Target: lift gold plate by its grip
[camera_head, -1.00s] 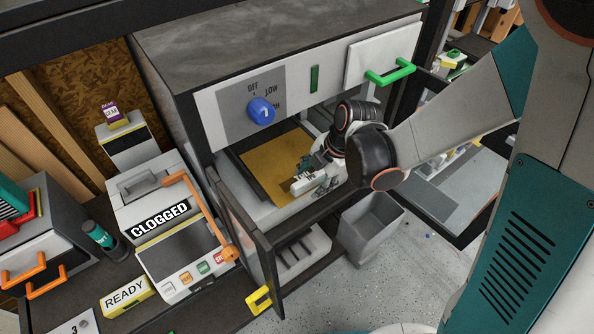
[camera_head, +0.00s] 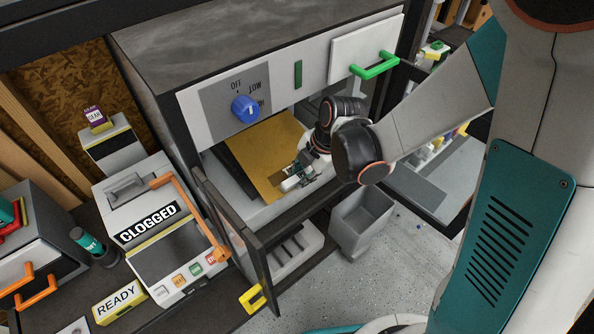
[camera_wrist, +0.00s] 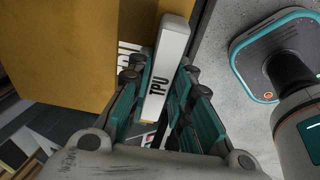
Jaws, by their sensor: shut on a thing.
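The gold plate (camera_head: 268,140) is inside the opened printer chamber, with its upper end under the front panel. It sits raised and tilted above a dark bed (camera_head: 238,164), which shows along its left side. Its pale grip, marked TPU (camera_wrist: 169,52), is at the plate's near edge. My gripper (camera_head: 297,181) reaches in from the right. In the wrist view its teal-padded fingers (camera_wrist: 160,92) are closed on both sides of the grip. The plate (camera_wrist: 62,50) fills the upper left there. My gripper hides part of the near corner.
The open printer door (camera_head: 230,228) with a yellow handle stands at the chamber's left. A blue knob (camera_head: 245,109) and green handle (camera_head: 375,65) stick out above. A CLOGGED machine (camera_head: 160,225) stands left. A grey bin (camera_head: 361,222) stands below right on open floor.

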